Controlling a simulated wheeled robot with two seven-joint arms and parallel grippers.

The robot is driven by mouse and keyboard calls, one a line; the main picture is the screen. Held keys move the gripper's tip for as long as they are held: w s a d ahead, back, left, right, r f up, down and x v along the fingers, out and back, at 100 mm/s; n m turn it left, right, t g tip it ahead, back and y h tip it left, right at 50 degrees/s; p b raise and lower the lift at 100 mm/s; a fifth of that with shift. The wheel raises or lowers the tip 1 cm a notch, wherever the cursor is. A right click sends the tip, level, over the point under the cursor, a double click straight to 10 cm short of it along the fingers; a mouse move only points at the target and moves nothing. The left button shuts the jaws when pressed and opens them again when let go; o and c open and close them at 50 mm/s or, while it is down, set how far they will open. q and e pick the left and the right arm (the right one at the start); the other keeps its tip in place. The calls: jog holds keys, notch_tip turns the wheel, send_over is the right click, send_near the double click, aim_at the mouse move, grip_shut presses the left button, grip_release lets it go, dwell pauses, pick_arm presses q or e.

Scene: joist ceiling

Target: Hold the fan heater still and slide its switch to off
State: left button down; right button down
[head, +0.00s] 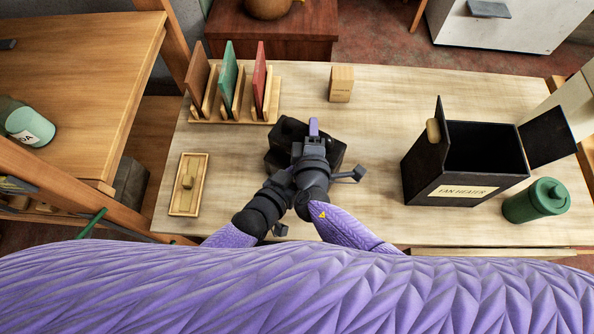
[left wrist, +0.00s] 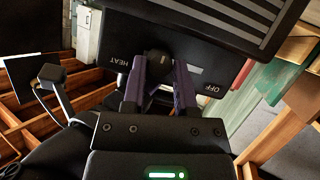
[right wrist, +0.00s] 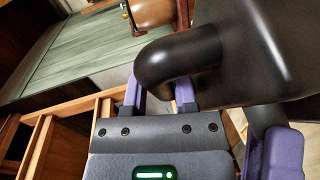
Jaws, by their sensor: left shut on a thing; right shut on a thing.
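The black fan heater (head: 284,137) stands on the pale wooden table, partly hidden under my arms. In the left wrist view its panel (left wrist: 205,55) carries the words HEAT and OFF. My left gripper (left wrist: 158,75) is shut on the dark switch knob (left wrist: 157,60), which sits between the two words, closer to HEAT. A stretch of slot shows on the OFF side. My right gripper (head: 313,128) is shut on the heater's curved black handle (right wrist: 166,62), seen between its fingers in the right wrist view. My left fingers are hidden in the head view.
An open black box (head: 428,165) labelled FAN HEATER and a green canister (head: 536,200) stand at the right. A rack (head: 235,121) with upright boards is at the back left, a small wooden block (head: 341,84) behind the heater, and a wooden tray (head: 176,206) at the left.

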pick_arm(q)
jog(key=shift+w+a, duration=0.3)
jog(key=shift+a, duration=0.3)
jog(key=shift+w+a, duration=0.35)
jog(key=shift+a, duration=0.3)
jog(key=shift+w+a, duration=0.3)
jog(key=shift+a, duration=0.3)
pick_arm(e)
jog(key=shift+f, duration=0.1)
jog(key=shift+d, duration=0.1)
pick_arm(q)
jog(key=shift+c, duration=1.9)
grip_release()
jog(key=v, duration=1.2)
